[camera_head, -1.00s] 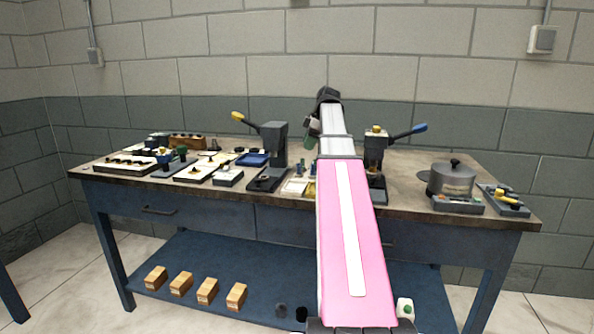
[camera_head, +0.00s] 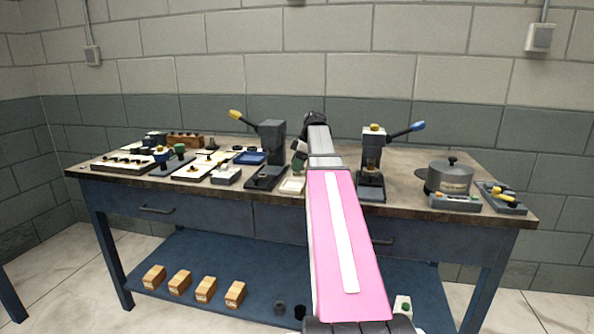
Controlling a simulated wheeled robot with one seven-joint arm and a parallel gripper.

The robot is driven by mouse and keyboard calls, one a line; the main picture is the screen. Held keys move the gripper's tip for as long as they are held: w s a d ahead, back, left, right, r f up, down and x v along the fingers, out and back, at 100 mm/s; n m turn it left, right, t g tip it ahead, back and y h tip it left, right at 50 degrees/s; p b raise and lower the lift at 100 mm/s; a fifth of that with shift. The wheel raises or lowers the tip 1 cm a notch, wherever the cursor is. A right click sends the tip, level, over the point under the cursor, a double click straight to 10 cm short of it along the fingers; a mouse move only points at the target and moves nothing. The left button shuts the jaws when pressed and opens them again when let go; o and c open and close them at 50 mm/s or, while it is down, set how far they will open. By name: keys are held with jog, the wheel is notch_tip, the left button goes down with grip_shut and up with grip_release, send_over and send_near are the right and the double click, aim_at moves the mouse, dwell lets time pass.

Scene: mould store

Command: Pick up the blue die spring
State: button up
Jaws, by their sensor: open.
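A small blue piece (camera_head: 161,152) stands among the parts at the left of the workbench. It may be the blue die spring, but it is too small to tell for sure. My gripper (camera_head: 298,165) is at the far end of my pink and white arm, over the middle of the bench. It is small and partly hidden by the arm. It is open with nothing seen in it, well to the right of the blue piece.
Two lever presses (camera_head: 271,145) (camera_head: 372,155) stand on the workbench (camera_head: 420,205), either side of my arm. A blue tray (camera_head: 250,158) and several parts trays fill the left. A lidded grey pot (camera_head: 450,181) stands at right.

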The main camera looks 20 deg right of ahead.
grip_shut()
notch_tip(320, 180, up, 13)
dwell(1.0)
